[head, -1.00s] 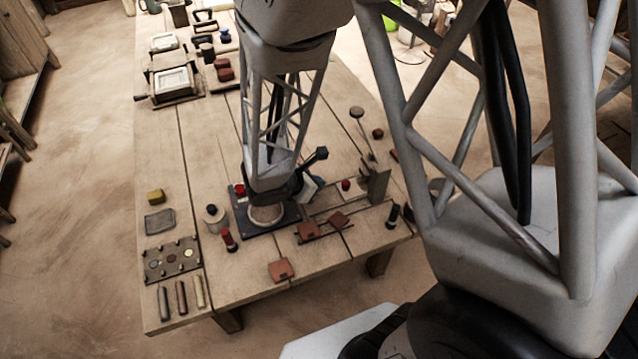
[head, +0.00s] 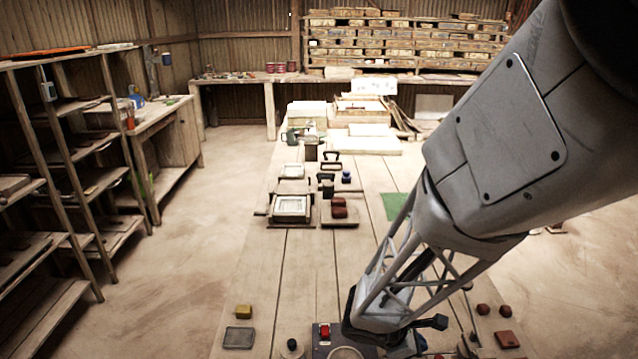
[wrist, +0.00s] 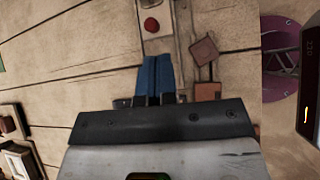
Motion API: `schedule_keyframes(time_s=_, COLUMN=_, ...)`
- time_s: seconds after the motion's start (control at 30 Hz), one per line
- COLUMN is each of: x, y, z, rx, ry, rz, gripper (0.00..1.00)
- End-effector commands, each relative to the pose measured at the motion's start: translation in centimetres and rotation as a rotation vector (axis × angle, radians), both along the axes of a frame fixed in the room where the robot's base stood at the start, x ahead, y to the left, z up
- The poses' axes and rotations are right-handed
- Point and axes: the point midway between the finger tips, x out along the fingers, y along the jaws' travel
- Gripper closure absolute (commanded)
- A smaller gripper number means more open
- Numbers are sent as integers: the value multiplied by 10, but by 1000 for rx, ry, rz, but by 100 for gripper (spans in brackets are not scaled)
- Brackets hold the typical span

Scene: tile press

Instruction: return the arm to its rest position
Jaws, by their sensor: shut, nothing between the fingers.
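My arm reaches in from the upper right of the head view and slopes down to the work table (head: 250,262). My gripper shows in the wrist view (wrist: 158,78), with its two blue fingers pressed together and nothing between them. It is above the table, near a metal plate with a red knob (wrist: 151,25). Two brown tiles (wrist: 203,50) lie just right of the fingers. In the head view, the fingertips are mostly hidden behind the wrist at the bottom edge.
A dark press base with a red button (head: 325,332) stands beside my wrist. A yellow block (head: 243,311) and grey slab (head: 239,338) lie to the left. A framed mould (head: 291,207) and red pieces (head: 339,207) sit farther back. The table's middle is mostly clear.

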Motion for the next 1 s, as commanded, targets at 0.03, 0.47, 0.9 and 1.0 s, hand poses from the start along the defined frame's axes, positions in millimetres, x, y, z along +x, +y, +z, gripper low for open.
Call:
schedule_keyframes(time_s=0.03, x=-3, y=-2, z=14, rx=26, ry=-39, rz=-58, gripper=100)
schedule_keyframes(time_s=0.47, x=-50, y=-6, z=105, rx=283, ry=-322, rz=-574, gripper=100)
schedule_keyframes(time_s=0.9, x=-104, y=12, z=188, rx=610, ry=-558, rz=-1064, gripper=100)
schedule_keyframes(time_s=1.0, x=-116, y=18, z=205, rx=690, ry=-597, rz=-1163, gripper=100)
